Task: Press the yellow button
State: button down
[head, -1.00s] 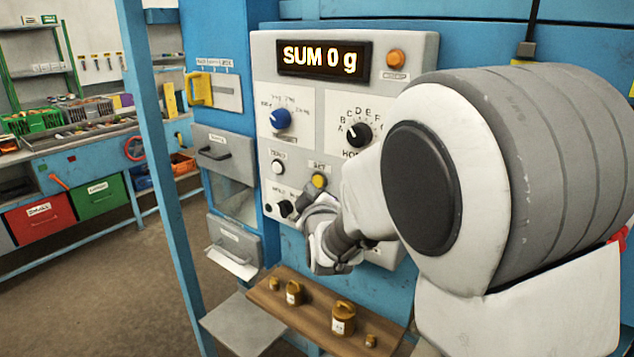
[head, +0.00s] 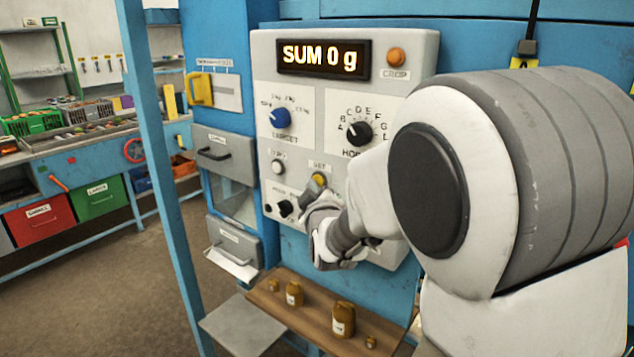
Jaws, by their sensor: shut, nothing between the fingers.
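The yellow button (head: 319,179) sits on the lower middle of the grey control panel (head: 430,50), under a small label. My gripper (head: 313,196) is shut and empty, with its tip just below the button. I cannot tell whether the tip touches the button or only overlaps it in the picture. My arm hides the lower right of the panel. The display (head: 323,59) above reads "SUM 0 g".
A blue knob (head: 281,118), a black lettered knob (head: 359,133), a white button (head: 278,167), a small black knob (head: 285,208) and an orange button (head: 396,56) surround it. Brass weights (head: 343,319) stand on a wooden shelf (head: 318,318) below. A blue post (head: 160,150) stands at left.

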jog(key=shift+w+d+b, duration=0.3)
jog(key=shift+w, duration=0.05)
dwell(0.6)
jog(key=shift+s+a, duration=0.5)
jog(key=shift+s, duration=0.15)
jog(key=shift+s+a, duration=0.1)
jog(key=s+a, duration=0.1)
jog(key=s, duration=0.1)
jog(key=s+a, duration=0.1)
jog(key=a, duration=0.1)
jog(key=shift+s, duration=0.4)
jog(key=shift+d, duration=0.1)
dwell(0.4)
